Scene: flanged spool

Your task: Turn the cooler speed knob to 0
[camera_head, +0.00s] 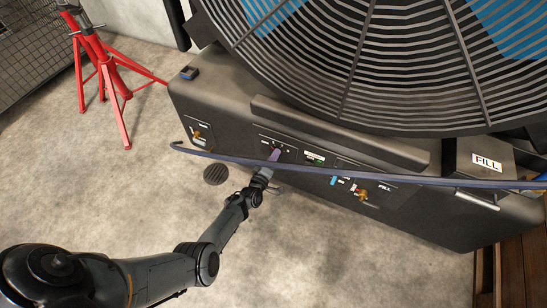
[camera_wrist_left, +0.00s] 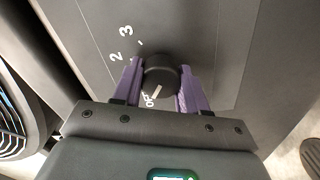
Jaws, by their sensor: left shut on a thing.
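The cooler speed knob (camera_wrist_left: 161,68) is round and black with a white pointer line, on a dark panel (camera_wrist_left: 215,25). The marks 3, 2 and part of an OFF label show beside it. Its white line points toward the lower side, near the OFF label; the exact setting is hard to read. My left gripper (camera_wrist_left: 160,84) has its two purple fingers on either side of the knob, shut on it. In the head view my left gripper (camera_head: 274,156) reaches the front panel of the cooler (camera_head: 225,115) and hides the knob. My right gripper is not in view.
A dark blue hose or cable (camera_head: 420,180) runs across the cooler's front, close by my left gripper. Brass valves (camera_head: 363,195) sit to the right, and a FILL box (camera_head: 485,160) farther right.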

